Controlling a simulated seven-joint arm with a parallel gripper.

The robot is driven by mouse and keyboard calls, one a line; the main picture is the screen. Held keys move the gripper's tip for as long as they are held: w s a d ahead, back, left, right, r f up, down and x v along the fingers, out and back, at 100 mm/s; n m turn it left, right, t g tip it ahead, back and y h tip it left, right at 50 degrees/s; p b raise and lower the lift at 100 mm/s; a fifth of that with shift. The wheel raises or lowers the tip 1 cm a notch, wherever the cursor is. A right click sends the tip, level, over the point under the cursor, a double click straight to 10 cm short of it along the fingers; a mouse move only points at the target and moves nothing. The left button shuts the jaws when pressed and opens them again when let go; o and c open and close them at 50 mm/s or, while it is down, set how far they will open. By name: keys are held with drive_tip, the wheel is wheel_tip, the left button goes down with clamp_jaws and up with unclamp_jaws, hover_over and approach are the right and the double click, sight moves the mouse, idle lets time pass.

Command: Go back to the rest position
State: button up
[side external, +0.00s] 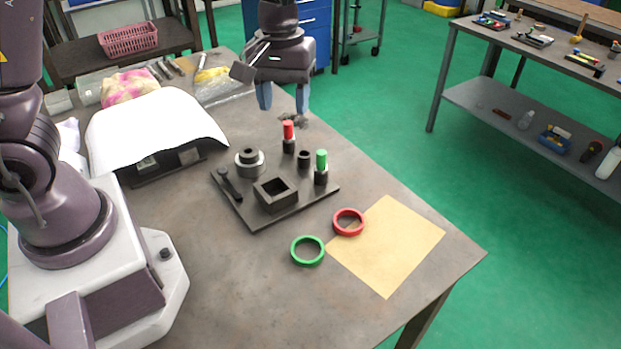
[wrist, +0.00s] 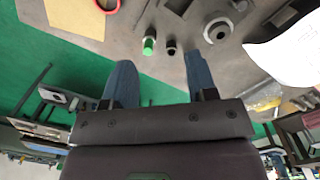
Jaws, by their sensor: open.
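My gripper (side external: 284,110) hangs open and empty above the table, behind the fixture plate. Its two blue fingers also show apart in the wrist view (wrist: 158,60), with nothing between them. The dark plate (side external: 257,222) carries a round grey chuck (side external: 250,163), a square black block with an opening (side external: 275,195), a lever-like dark part (side external: 230,184) and several posts. A red-topped peg (side external: 288,130) and a green-topped peg (side external: 321,160) stand upright, with a short black post (side external: 304,160) between them. The wrist view shows the green peg (wrist: 149,46) and the chuck (wrist: 218,29).
A red ring (side external: 349,235) lies at the edge of a tan sheet (side external: 392,245); a green ring (side external: 307,264) lies beside it. A white curved cover (side external: 155,122), a pink-and-yellow cloth (side external: 130,88) and a clear bag (side external: 222,84) occupy the far left. The table's front is clear.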

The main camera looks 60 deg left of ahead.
drive_tip(key=s+r+m+t, duration=0.5)
drive_tip(key=s+r+m, duration=0.3)
drive_tip(key=s+r, duration=0.4)
drive_tip(key=shift+s+d+t+y, duration=0.3)
drive_tip(key=shift+s+d+t, duration=0.1)
drive_tip(key=shift+s, duration=1.55)
